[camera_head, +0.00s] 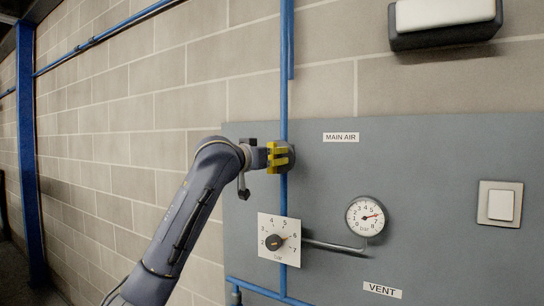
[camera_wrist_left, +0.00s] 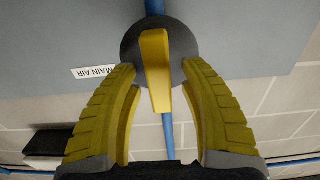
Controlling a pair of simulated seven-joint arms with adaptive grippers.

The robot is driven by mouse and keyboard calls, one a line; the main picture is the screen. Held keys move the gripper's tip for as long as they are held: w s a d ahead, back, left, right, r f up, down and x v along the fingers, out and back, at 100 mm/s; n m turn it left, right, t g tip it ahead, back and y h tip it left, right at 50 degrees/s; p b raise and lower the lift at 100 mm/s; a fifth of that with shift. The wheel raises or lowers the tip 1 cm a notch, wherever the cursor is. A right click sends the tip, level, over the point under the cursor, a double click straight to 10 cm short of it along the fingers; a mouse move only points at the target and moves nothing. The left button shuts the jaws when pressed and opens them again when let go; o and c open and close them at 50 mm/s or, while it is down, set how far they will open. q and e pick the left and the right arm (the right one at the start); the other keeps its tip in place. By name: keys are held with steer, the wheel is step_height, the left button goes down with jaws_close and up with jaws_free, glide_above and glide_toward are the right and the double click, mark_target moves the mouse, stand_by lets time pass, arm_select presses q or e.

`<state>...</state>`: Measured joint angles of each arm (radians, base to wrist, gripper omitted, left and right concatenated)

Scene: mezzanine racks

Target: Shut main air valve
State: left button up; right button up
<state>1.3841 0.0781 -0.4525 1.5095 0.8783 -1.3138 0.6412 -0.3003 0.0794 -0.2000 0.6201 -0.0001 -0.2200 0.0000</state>
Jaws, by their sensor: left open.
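The main air valve has a dark round body (camera_head: 291,157) on the vertical blue pipe, beside the MAIN AIR label (camera_head: 341,137). In the left wrist view its yellow lever handle (camera_wrist_left: 156,70) lies roughly in line with the blue pipe (camera_wrist_left: 168,132). My left gripper (camera_head: 277,157) is at the valve, coming from the left. In the left wrist view its yellow ribbed fingers (camera_wrist_left: 160,78) are open, one on each side of the handle, with visible gaps. In the head view the fingers largely cover the handle. My right gripper is not in view.
Below the valve are a white dial plate with a knob (camera_head: 279,240) and a round pressure gauge (camera_head: 366,216), joined by a grey tube. A VENT label (camera_head: 382,290), a white switch (camera_head: 500,204) and a wall lamp (camera_head: 445,18) are to the right.

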arm_select(q)
jaws_close()
steer(key=shift+m, duration=0.4)
steer(key=m, duration=0.3)
steer(key=shift+s, duration=0.1)
steer(key=m, duration=0.5)
steer(key=shift+s+d+f+m, duration=0.1)
steer(key=shift+d+m, duration=0.15)
steer(key=shift+m, duration=0.05)
steer(key=m, duration=0.4)
steer(key=shift+f, duration=0.15)
steer(key=shift+d+f+m, duration=0.1)
steer(key=shift+f+m, duration=0.05)
steer(key=shift+m, duration=2.05)
